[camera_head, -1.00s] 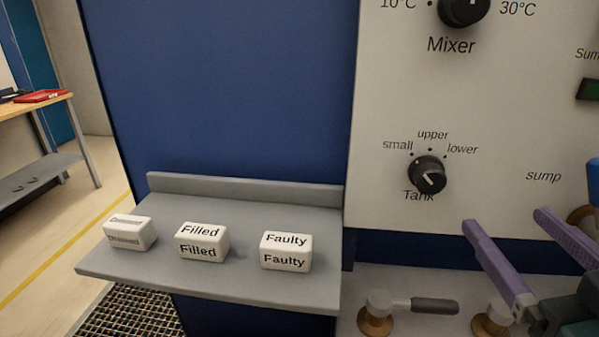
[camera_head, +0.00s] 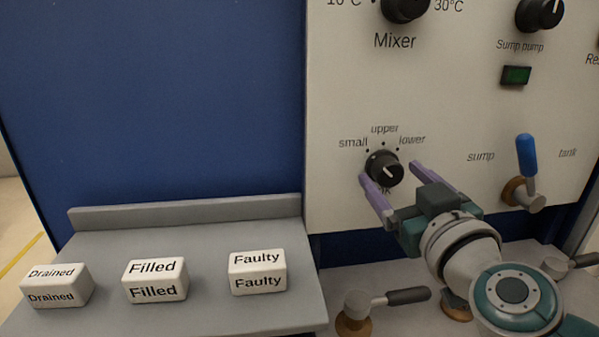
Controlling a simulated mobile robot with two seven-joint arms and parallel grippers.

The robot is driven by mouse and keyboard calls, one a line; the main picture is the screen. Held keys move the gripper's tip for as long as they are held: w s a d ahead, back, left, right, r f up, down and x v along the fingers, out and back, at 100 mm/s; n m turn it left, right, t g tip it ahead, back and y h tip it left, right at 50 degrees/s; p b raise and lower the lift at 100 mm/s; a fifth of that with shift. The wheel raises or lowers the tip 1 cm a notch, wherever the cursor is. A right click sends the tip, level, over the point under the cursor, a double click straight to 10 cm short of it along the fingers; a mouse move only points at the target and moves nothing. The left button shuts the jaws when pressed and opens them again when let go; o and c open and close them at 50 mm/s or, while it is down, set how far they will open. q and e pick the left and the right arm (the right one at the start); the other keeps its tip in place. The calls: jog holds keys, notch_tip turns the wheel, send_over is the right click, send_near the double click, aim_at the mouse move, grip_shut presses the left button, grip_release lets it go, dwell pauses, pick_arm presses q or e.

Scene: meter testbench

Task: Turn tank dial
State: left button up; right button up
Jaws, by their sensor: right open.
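The tank dial (camera_head: 384,168) is a black round knob with a white pointer line on the white panel (camera_head: 440,100). The words small, upper and lower stand around its top. Its line slants from upper left to lower right. My right gripper (camera_head: 390,171) has two purple fingers, one on the left and one on the right of the dial. It is open, and I cannot tell whether the fingers touch the dial. The gripper partly hides the label under the dial. My left gripper is not in view.
A grey shelf (camera_head: 190,220) at the left carries white blocks marked Drained (camera_head: 56,286), Filled (camera_head: 155,280) and Faulty (camera_head: 258,272). A blue-handled valve (camera_head: 526,160) sits right of my gripper. A lever valve (camera_head: 375,305) stands below. The mixer knob (camera_head: 405,8) is above.

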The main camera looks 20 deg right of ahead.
jog(key=shift+w, duration=0.2)
jog(key=shift+c, duration=0.3)
jog(key=shift+c, duration=0.7)
grip_shut()
